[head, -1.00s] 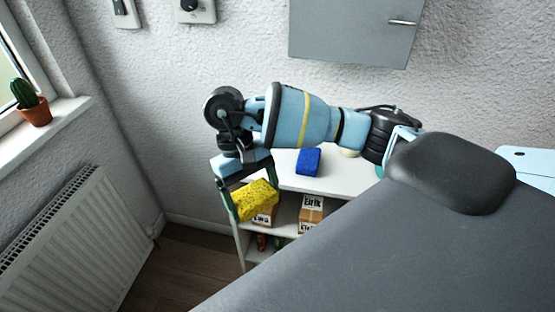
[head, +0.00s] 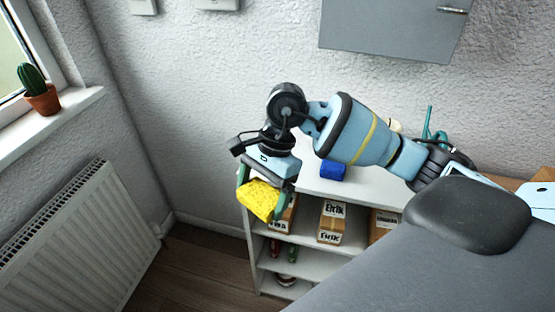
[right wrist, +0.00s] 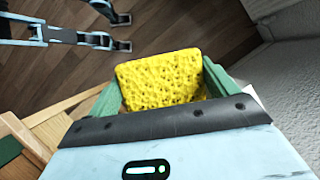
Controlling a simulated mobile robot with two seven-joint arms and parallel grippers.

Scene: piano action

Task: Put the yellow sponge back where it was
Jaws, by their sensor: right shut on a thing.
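The yellow sponge (head: 260,201) is held in my right gripper (head: 262,196), out over the left front edge of a white shelf unit (head: 252,240). In the right wrist view the sponge (right wrist: 163,80) sits between the two green fingers of the gripper (right wrist: 163,88), with dark wood floor behind it. The right gripper is shut on it and points down. In the head view the sponge is tilted and appears clear of the shelf top. My left gripper is not in view.
Boxes (head: 332,222) and small items stand on the shelves below. A radiator (head: 75,235) and a windowsill with a potted cactus (head: 38,90) are at left. A grey cabinet (head: 392,28) hangs on the wall.

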